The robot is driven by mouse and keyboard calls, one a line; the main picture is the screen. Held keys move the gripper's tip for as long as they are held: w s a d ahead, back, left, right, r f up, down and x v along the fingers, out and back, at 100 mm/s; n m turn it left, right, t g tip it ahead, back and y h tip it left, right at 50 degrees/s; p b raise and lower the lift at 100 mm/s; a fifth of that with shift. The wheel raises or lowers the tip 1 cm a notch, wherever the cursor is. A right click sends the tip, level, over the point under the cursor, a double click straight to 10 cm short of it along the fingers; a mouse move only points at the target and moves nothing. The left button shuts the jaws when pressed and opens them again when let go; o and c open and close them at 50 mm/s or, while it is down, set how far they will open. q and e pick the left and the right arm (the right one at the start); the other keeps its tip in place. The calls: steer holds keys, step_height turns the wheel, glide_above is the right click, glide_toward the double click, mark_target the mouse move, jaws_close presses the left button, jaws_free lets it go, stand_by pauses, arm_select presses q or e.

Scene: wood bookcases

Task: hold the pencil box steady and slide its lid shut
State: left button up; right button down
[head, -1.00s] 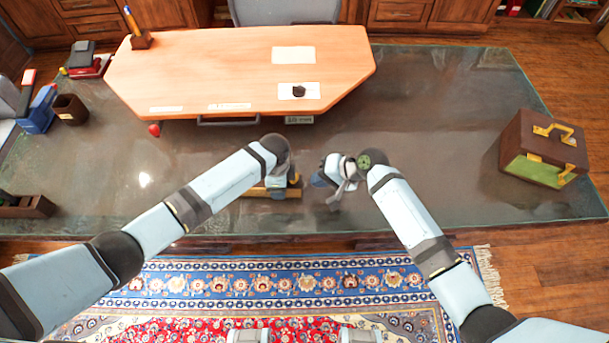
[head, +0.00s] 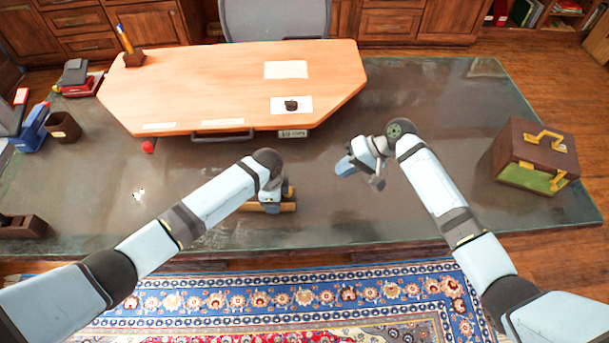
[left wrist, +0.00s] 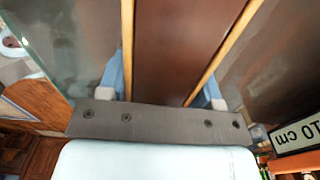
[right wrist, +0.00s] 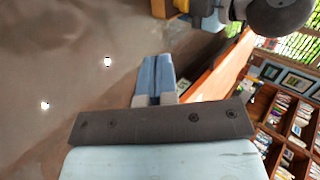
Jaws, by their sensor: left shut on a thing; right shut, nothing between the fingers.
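The pencil box (head: 289,207) is a long wooden box lying on the glass-topped desk near its front edge. In the left wrist view a dark brown panel (left wrist: 172,45) runs between its two light wood side rails; I cannot tell whether this is the lid or the inside. My left gripper (head: 269,208) is shut across the box, with blue fingers outside both rails in the left wrist view (left wrist: 163,85). It hides much of the box from the head. My right gripper (head: 346,167) is shut and empty, apart from the box, above the glass to its right.
A raised light wood board (head: 220,90) with papers lies behind the box. A brown case (head: 535,155) stands at the right. A red ball (head: 148,147) and a dark cup (head: 63,127) are at the left. The glass between box and case is mostly clear.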

arm_select(q)
steer(key=shift+a+f, duration=0.2)
steer(key=shift+a, duration=0.05)
arm_select(e)
steer(key=shift+n+g, duration=0.3)
steer(key=shift+n, duration=0.1)
steer(key=x, duration=0.9)
steer(key=shift+w+a+f, duration=0.15)
steer(key=shift+w+a, duration=0.15)
steer(key=shift+w, duration=0.1)
steer(key=shift+s+a, duration=0.25)
steer(key=shift+a, duration=0.95)
steer(key=shift+s+a, duration=0.1)
steer(key=shift+a, duration=0.6)
arm_select(q)
steer(key=shift+s, duration=0.1)
arm_select(e)
steer(key=shift+a, duration=0.1)
